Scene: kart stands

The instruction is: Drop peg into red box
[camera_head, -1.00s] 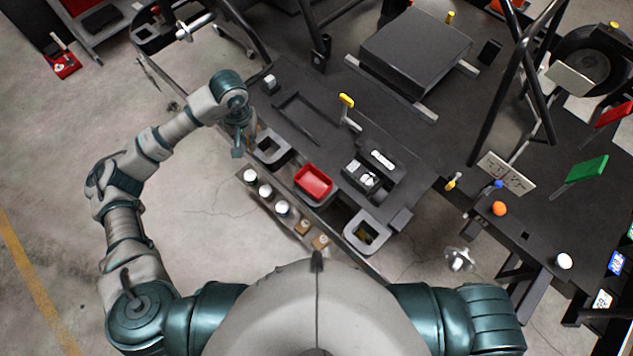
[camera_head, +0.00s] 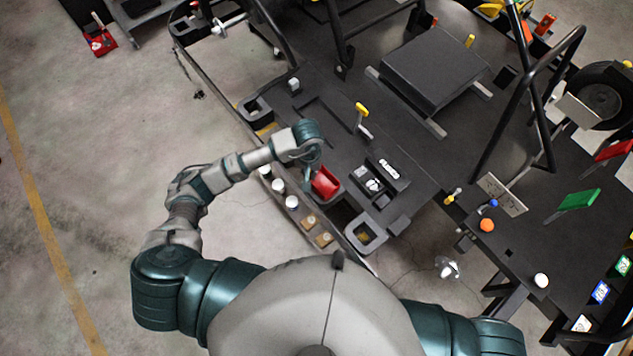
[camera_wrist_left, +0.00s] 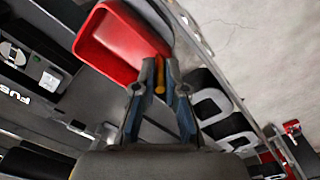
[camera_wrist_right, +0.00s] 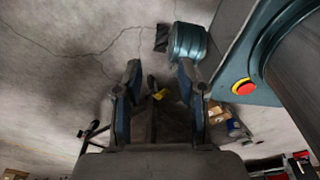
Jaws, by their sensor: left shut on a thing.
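The red box (camera_head: 325,184) is an open tray set at the near edge of the dark table. My left gripper (camera_head: 308,181) is just at the left side of the red box in the head view. In the left wrist view the red box (camera_wrist_left: 108,45) lies beside and beyond the fingertips. My left gripper (camera_wrist_left: 160,72) is shut on the peg (camera_wrist_left: 160,79), of which a small orange-yellow part shows between the fingers. Whether the peg is over the box's opening or its rim, I cannot tell. My right gripper (camera_wrist_right: 159,76) is open and empty over the floor.
Several white cups (camera_head: 278,187) stand in a row along the near edge. A grey square holder (camera_head: 366,233) is right of the red box. A yellow-handled lever (camera_head: 361,109) stands up behind it. A black fuse box (camera_head: 378,180) lies to the right.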

